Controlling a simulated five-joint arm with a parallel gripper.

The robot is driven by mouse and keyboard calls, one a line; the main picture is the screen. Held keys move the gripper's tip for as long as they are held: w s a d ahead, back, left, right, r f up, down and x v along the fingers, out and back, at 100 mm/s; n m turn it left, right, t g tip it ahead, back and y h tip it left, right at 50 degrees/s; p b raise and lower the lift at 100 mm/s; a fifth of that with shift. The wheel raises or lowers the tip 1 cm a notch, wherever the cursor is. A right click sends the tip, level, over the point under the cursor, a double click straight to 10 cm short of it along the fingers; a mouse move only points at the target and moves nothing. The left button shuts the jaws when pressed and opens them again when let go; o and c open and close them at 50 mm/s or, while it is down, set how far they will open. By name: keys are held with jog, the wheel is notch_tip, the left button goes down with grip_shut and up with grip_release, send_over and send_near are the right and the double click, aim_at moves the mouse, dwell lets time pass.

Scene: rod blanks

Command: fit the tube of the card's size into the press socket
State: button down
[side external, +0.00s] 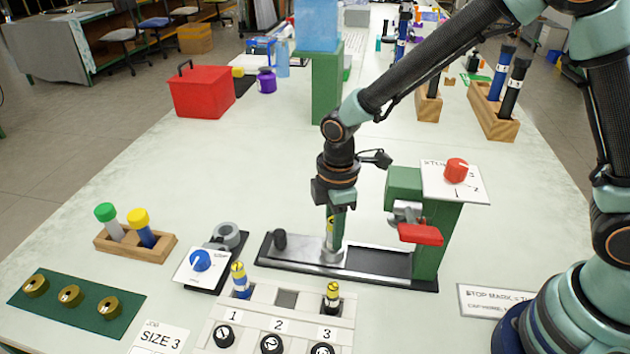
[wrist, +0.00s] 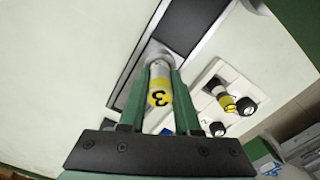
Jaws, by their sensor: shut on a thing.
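My gripper (side external: 331,218) is shut on a yellow-banded tube (wrist: 159,97) marked 3, which stands about upright between the fingers. The tube's lower end meets the round metal socket (side external: 332,257) on the press's base plate; I cannot tell how deep it sits. The green press (side external: 427,240) with a red lever (side external: 420,234) stands right of my gripper. The card (side external: 160,338) reads SIZE 3. The white rack (side external: 262,313) holds a yellow-and-blue tube (side external: 240,280) at 1 and a yellow-and-black tube (side external: 332,295) at 3. The place at 2 is empty.
A dial plate with a blue knob (side external: 201,261) lies left of the press base. A wooden block (side external: 130,243) with two capped tubes and a green mat (side external: 60,315) with brass rings are further left. A red dial (side external: 456,170) sits atop the press.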

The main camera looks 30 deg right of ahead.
jog(key=shift+f, duration=0.1)
jog(key=c, duration=0.6)
grip_release()
notch_tip(320, 180, up, 12)
jog(key=shift+r, duration=0.15)
jog(key=shift+d, duration=0.1)
jog(key=s+d+r+m+t, duration=0.2)
jog(key=d+m, duration=0.2)
jog(key=d, duration=0.1)
jog(key=s+d+r+m+t, duration=0.1)
jog(key=s+d+r+m, duration=0.1)
jog(key=d+m, duration=0.3)
jog(key=s+d+r+m+t, duration=0.2)
jog(key=s+d+r+m, duration=0.1)
jog(key=s+d+m, duration=0.1)
jog(key=shift+s+d+m+t, duration=0.1)
jog(key=shift+d+m+t, duration=0.2)
jog(key=shift+d+m, duration=0.4)
